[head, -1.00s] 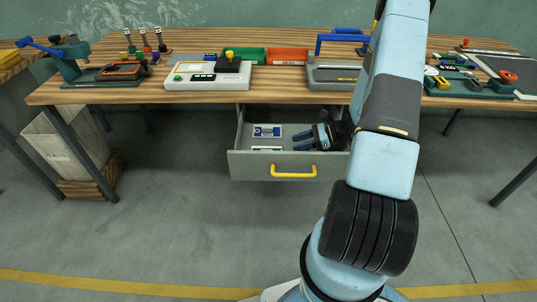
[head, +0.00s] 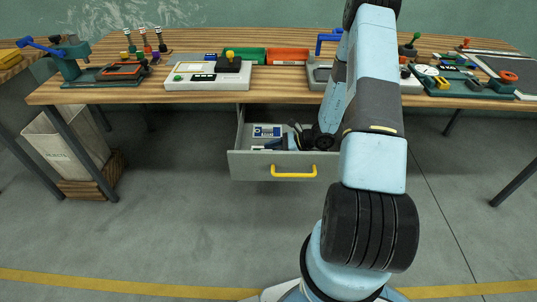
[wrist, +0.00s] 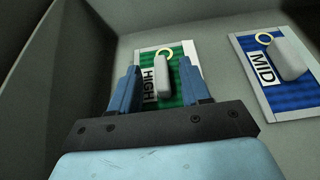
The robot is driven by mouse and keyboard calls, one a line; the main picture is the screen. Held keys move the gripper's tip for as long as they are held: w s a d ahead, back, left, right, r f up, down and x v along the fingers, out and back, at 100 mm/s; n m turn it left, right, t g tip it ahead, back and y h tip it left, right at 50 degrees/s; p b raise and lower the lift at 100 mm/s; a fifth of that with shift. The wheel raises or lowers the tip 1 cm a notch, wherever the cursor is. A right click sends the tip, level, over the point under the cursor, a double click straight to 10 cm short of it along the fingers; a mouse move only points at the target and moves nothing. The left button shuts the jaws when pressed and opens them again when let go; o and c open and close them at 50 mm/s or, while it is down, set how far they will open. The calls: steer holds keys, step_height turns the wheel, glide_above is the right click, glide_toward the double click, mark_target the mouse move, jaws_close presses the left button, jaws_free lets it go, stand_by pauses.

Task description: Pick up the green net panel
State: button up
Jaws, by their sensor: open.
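The green net panel (wrist: 174,103) lies on the drawer floor in the wrist view. It carries a white label reading HIGH, a grey bar-shaped grip and a pale yellow ring. My gripper (wrist: 160,78) is open, with one blue finger on each side of the grey bar. The fingers look close to the panel, but I cannot tell whether they touch it. In the head view my gripper (head: 276,143) reaches into the open drawer (head: 245,167), and the green panel is mostly hidden there.
A blue panel (wrist: 247,50) labelled MID lies to the right in the same drawer; it also shows in the head view (head: 267,131). The drawer's walls stand close around my gripper. The bench top (head: 145,97) above holds devices and bins. The floor in front is clear.

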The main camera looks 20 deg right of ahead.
steer(key=shift+a, duration=0.2)
steer(key=shift+c, duration=0.5)
jaws_close()
